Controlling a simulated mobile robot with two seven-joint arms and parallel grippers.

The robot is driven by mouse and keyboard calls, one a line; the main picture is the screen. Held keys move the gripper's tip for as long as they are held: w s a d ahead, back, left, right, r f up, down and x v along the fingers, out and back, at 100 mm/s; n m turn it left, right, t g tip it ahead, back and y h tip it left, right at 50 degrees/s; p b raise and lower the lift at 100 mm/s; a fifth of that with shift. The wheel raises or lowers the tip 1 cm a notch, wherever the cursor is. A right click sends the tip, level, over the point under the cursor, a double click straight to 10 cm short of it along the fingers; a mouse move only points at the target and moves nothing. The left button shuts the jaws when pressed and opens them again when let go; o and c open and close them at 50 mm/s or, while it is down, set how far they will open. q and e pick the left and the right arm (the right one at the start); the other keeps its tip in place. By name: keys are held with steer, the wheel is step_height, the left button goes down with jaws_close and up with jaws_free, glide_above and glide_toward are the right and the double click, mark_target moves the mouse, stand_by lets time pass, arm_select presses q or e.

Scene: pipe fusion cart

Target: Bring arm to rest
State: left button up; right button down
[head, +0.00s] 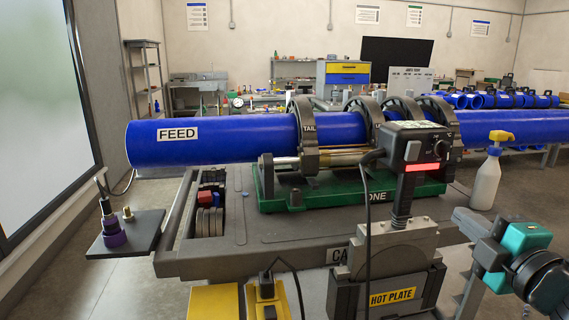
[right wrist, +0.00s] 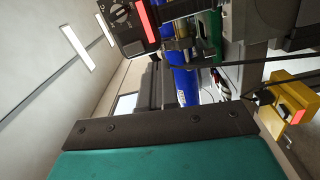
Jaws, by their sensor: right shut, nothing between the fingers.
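My right gripper (head: 474,226) shows at the lower right of the head view, with its teal and dark wrist behind it. Its fingers are shut with nothing between them. It is to the right of the hot plate unit (head: 392,292) and appears apart from it. In the right wrist view, a dark bar with screws and a teal part of my own gripper fill the bottom. My left gripper is not in view.
A blue pipe marked FEED (head: 225,137) lies through dark clamp rings on the cart (head: 225,257). The hot plate's control box (head: 412,146) stands up before it. A white spray bottle (head: 486,180) stands on the right. Yellow blocks (head: 214,302) are in front.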

steer(key=s+a+f+m+g+p, duration=0.15)
steer(key=f+m, duration=0.25)
steer(key=f, duration=0.6)
steer(key=s+a+f+m+g+p, duration=0.1)
steer(key=s+f+m+g, duration=0.25)
steer(key=f, duration=0.75)
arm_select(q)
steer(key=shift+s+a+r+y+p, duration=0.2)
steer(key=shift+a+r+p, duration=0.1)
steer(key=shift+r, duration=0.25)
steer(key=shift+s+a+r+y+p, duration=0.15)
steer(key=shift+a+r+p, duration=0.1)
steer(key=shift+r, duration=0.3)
arm_select(e)
steer(key=s+a+f+m+g+y, duration=0.1)
steer(key=s+a+f+m+g, duration=0.1)
steer(key=s+a+f+m, duration=0.5)
steer(key=s+a+f, duration=0.2)
steer(key=a+f, duration=0.3)
steer(key=shift+s+a+f, duration=0.2)
steer(key=shift+a+f, duration=0.1)
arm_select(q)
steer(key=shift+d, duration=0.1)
